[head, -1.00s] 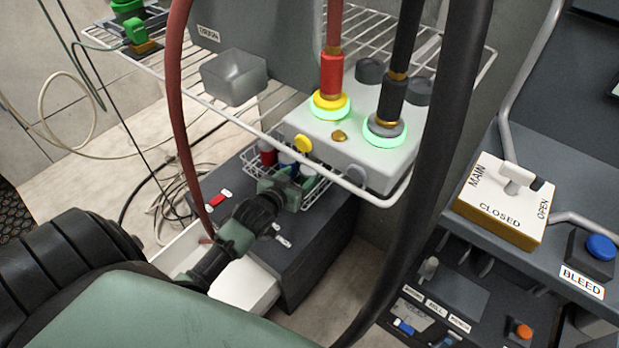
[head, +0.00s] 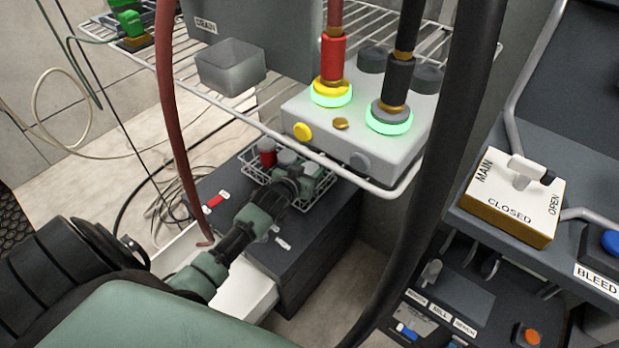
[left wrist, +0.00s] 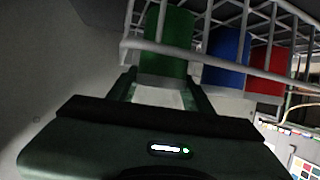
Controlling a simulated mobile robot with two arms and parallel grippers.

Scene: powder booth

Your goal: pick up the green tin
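The green tin (left wrist: 168,48) stands in a white wire basket in the left wrist view, with a basket wire crossing in front of it. My left gripper (left wrist: 161,78) points at it. Its two fingers are apart, one on each side of the tin's lower part; I cannot tell whether they touch it. In the head view my left gripper (head: 308,180) is at the right end of the wire basket (head: 252,178) and hides the green tin there. My right gripper is not in view.
A blue tin (left wrist: 228,56) and a red tin (left wrist: 268,70) stand beside the green one. A wire shelf (head: 245,115) overhangs close by, and a red hose (head: 172,130) hangs left.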

